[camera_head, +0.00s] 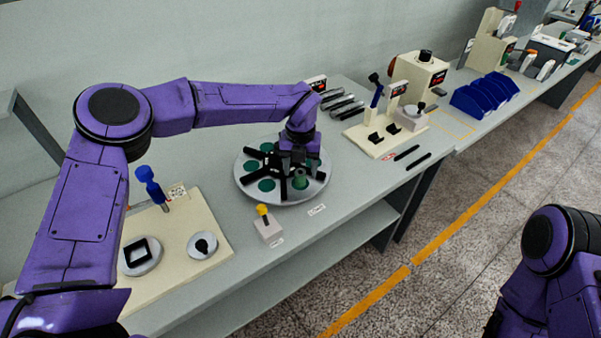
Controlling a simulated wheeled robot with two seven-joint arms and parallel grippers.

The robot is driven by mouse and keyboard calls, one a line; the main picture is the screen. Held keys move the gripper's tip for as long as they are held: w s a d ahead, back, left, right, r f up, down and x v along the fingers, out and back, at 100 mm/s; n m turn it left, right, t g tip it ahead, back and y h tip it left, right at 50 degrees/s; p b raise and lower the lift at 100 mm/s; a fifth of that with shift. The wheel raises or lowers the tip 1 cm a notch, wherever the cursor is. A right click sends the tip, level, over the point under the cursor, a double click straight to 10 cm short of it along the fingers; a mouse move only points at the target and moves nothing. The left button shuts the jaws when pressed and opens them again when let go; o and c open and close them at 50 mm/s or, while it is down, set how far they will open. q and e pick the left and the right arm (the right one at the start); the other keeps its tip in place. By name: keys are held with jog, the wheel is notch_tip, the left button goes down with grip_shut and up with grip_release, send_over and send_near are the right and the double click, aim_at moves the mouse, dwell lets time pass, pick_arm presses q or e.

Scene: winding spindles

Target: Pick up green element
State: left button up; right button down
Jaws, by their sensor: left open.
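Several green elements sit around a round grey tray (283,200) with a black spoked divider on the table. One green element (300,180) stands upright at the tray's right front, directly below my left gripper (299,166). Flat green discs show in other sections, such as the one at the front left (266,185). My left gripper is open and points down at the upright green element. Its fingers are close to the element's top; I cannot tell whether they touch it. My right gripper is not in view; only part of my right arm shows at the lower right.
A small block with a yellow knob (267,224) stands in front of the tray. A beige fixture board (178,242) lies to the left, another (385,134) to the right. Two black pens (412,157) lie near the table's front edge.

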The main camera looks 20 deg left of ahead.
pick_arm(q)
jog(key=shift+f, duration=0.6)
jog(key=c, duration=1.1)
